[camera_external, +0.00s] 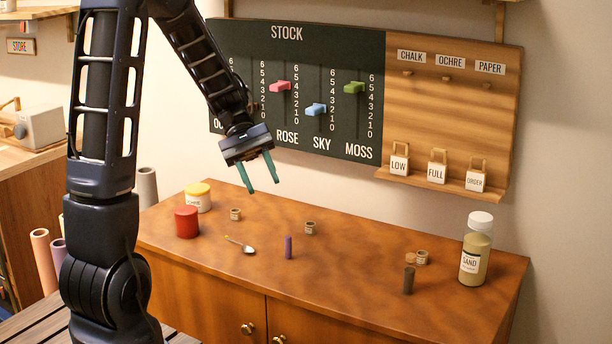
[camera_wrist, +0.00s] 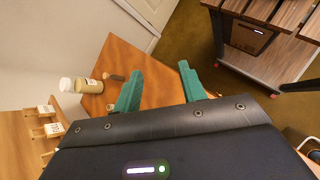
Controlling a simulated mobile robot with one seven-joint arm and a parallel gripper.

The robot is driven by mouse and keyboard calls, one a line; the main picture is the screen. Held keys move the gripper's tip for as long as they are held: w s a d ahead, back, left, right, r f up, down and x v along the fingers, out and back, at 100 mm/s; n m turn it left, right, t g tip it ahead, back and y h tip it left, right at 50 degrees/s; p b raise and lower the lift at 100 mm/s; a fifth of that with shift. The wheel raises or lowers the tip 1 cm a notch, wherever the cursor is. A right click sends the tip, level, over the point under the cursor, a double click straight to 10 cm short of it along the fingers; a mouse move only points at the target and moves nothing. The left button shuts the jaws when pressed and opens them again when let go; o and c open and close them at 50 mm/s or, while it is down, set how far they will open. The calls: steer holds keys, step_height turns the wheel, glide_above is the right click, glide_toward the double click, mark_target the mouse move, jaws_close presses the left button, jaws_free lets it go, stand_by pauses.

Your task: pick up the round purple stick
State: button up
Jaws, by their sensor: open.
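The round purple stick (camera_external: 288,247) stands upright on the wooden cabinet top (camera_external: 340,280), near its middle, in the external view. My gripper (camera_external: 260,187) is open and empty, with two green fingers. It is in the air above the cabinet top, up and to the left of the stick in the picture, and apart from it. In the wrist view my gripper (camera_wrist: 160,86) shows its two green fingers spread apart. I cannot make out the purple stick in the wrist view.
A spoon (camera_external: 240,244) lies left of the stick and a small jar (camera_external: 310,228) stands behind it. A red jar (camera_external: 187,221) and a yellow-lidded jar (camera_external: 198,197) stand at left. A dark cylinder (camera_external: 409,280) and a sand bottle (camera_external: 476,250) are at right.

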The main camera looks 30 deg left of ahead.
mark_target(286, 238)
steer(key=w+a+f+n+h, duration=0.1)
steer(key=w+f+n+h, duration=0.2)
steer(key=f, duration=0.4)
steer(key=w+a+f+n+t+h, duration=0.1)
steer(key=w+a+f+n+h, duration=0.1)
steer(key=w+f, duration=0.4)
steer(key=w+a+f+n+t+h, duration=0.1)
steer(key=w+f+n+h, duration=0.3)
steer(key=f, duration=0.4)
steer(key=shift+w+a+f, duration=0.35)
steer(key=shift+w+a, duration=0.05)
steer(key=shift+a, duration=0.1)
steer(key=shift+s+d, duration=0.15)
steer(key=shift+d, duration=1.1)
steer(key=shift+s+d, duration=0.15)
steer(key=shift+d, duration=1.1)
jaws_close()
